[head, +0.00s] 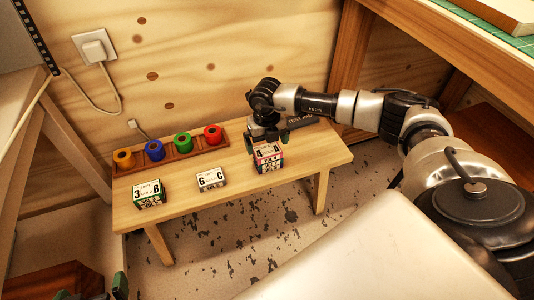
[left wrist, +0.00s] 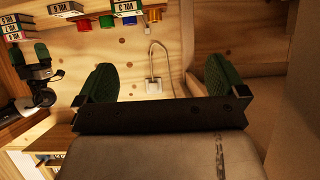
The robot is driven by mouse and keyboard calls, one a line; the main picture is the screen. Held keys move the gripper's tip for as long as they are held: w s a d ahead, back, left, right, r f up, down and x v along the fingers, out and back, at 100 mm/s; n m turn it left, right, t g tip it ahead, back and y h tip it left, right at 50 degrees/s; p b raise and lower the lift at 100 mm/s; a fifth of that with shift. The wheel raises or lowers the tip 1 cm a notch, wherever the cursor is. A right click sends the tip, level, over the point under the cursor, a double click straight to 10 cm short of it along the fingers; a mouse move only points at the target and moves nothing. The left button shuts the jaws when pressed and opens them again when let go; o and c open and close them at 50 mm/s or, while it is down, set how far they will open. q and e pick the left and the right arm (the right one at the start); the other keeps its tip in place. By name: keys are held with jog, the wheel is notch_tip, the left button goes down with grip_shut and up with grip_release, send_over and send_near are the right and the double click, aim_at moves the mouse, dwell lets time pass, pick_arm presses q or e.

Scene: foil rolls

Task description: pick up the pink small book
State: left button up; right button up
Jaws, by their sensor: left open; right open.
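A wooden wall closes the back.

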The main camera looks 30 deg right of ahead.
aim_at(267, 150)
notch_tip(267, 150, down, 3)
jog(key=shift+f+b, duration=0.1)
jog(key=shift+b, duration=0.3)
jog(key=shift+f, duration=0.2)
pick_arm(q)
jog(key=w+r+t, duration=0.1)
jog(key=w+d+r+t+h, duration=0.1)
jog(key=r+t, duration=0.1)
jog(key=shift+w+d+r, duration=0.1)
jog(key=shift+r, duration=0.1)
pick_arm(e)
jog(key=shift+c, duration=0.5)
jog(key=c, duration=0.7)
jog(key=shift+o, duration=0.2)
jog(key=shift+r, duration=0.1)
